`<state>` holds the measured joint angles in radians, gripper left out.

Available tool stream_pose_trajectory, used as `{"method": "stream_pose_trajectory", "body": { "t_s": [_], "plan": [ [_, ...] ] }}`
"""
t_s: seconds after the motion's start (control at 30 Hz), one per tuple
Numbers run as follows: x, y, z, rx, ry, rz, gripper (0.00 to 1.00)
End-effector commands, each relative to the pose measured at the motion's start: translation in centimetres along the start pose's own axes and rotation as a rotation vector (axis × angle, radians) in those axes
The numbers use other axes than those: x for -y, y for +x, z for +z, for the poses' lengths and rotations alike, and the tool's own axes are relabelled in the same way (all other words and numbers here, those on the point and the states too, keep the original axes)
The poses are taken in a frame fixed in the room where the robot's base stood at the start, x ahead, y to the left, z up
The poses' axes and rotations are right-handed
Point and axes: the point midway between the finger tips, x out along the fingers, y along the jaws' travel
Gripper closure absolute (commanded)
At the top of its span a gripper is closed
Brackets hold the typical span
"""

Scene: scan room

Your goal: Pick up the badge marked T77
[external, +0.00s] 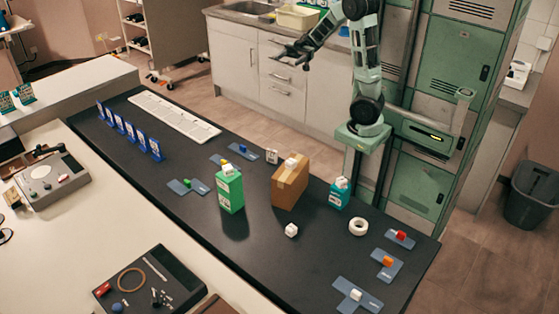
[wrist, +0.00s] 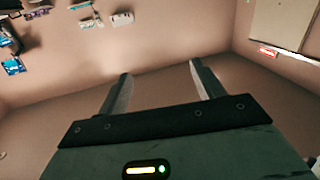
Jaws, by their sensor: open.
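I cannot read the marking T77 on anything in view. Several upright blue-framed cards (external: 129,131), which may be badges, stand in a row at the left end of the dark table; their print is too small to read. A small white piece with dark marks (external: 271,157) is near the table's far edge, also unreadable. My gripper (external: 291,51) is raised beyond the table's far edge, in front of the cabinets, well apart from these things. In the wrist view my gripper (wrist: 160,72) is open and empty, facing a bare wall.
On the dark table (external: 262,255) stand a green carton (external: 230,190), a brown box (external: 290,184), a teal carton (external: 339,195) and a tape roll (external: 358,227). Flat blue pieces bearing coloured blocks (external: 387,264) lie around. A white keyboard-like strip (external: 174,117) lies at the back left.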

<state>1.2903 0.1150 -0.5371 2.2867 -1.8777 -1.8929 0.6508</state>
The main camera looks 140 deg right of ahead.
Motion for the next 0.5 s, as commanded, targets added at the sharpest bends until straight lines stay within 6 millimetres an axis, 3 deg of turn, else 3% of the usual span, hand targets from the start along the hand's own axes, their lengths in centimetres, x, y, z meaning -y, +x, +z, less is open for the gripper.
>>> {"method": "stream_pose_trajectory", "body": {
  "t_s": [0.03, 0.07, 0.37, 0.5],
  "plan": [
    [0.8, -1.9, 0.6, -0.015, 0.035, -0.004, 0.33],
    [1.2, -2.5, 0.9, -0.023, 0.055, -0.013, 0.33],
    [1.4, -1.7, 10.4, -0.022, 0.054, -0.017, 0.33],
    [1.7, -1.6, 15.6, -0.023, 0.056, -0.018, 0.33]
  ]
}}
